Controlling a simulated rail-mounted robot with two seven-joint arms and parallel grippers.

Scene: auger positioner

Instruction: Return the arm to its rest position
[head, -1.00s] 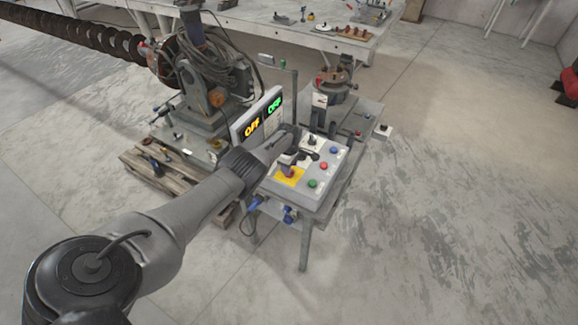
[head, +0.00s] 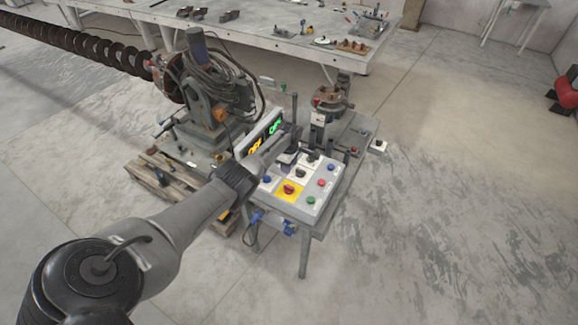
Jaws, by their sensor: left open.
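My left arm comes in from the lower left, and its gripper (head: 288,157) is open over the far left part of the control box, just in front of the display. The control box (head: 318,206) has a red button on a yellow plate (head: 289,189), blue, red and green buttons, and black switches. The red button is uncovered and the gripper is beyond it. The display (head: 264,132) shows orange and green lettering and is partly hidden by my arm. Whether the fingertips touch anything is not clear. My right gripper is not in view.
The control box sits on a metal stand (head: 303,262) with blue connectors. A long table (head: 270,38) with tools is at the back.

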